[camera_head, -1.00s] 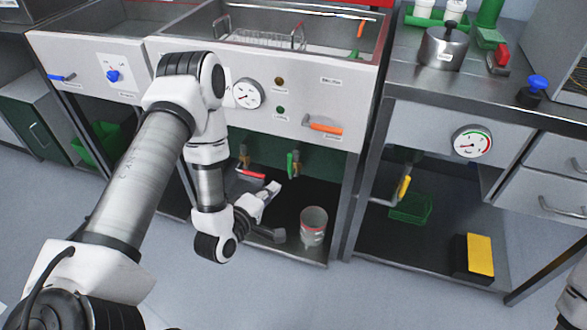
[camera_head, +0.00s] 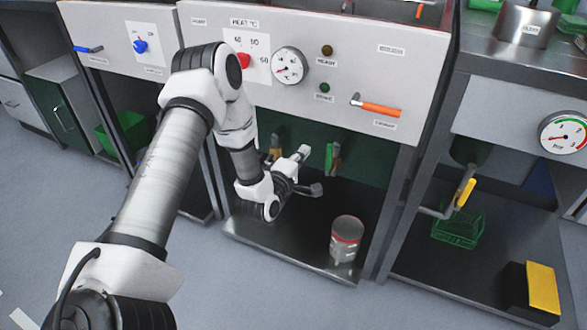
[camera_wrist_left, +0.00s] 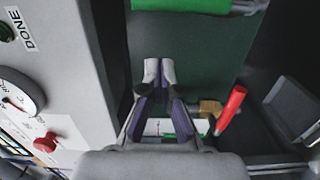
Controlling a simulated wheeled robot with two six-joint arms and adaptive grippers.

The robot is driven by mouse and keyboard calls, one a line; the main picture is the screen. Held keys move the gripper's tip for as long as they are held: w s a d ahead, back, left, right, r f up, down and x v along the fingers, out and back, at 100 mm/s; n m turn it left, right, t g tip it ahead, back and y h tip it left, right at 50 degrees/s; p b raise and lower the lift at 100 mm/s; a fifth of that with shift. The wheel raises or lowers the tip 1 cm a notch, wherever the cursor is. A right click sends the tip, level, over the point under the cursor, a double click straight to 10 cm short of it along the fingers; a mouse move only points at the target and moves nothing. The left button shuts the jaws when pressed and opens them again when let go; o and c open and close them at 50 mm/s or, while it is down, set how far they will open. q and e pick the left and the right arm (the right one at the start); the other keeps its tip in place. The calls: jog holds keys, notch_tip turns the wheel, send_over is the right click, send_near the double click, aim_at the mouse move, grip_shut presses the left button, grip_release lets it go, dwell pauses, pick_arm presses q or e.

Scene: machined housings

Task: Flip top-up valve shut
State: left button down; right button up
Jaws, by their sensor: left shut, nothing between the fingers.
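My left gripper (camera_head: 303,155) is shut and empty under the sink panel, between two valves. The green-handled valve (camera_head: 331,158) is just right of its tip, its handle hanging down. The other valve's brass body (camera_head: 277,147) shows left of it; its red handle is hidden in the head view. In the left wrist view, that red handle (camera_wrist_left: 231,110) slants right of my left gripper (camera_wrist_left: 158,70), apart from it, and green (camera_wrist_left: 195,5) shows at the top edge. I cannot read which valve is the top-up valve. My right gripper is out of view.
A metal can (camera_head: 346,240) stands on the lower shelf (camera_head: 290,248) below the gripper. The control panel (camera_head: 330,25) above carries a gauge (camera_head: 290,66), a red knob (camera_head: 243,61) and an orange lever (camera_head: 378,109). A yellow-handled valve (camera_head: 465,193) is in the right bay.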

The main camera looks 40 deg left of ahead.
aim_at(331, 156)
pick_arm(q)
jog(key=d, duration=0.1)
jog(key=w+d, duration=0.1)
jog(key=d+b, duration=0.1)
jog(key=shift+w+d, duration=0.3)
jog(key=shift+w, duration=0.05)
jog(key=shift+d, duration=0.15)
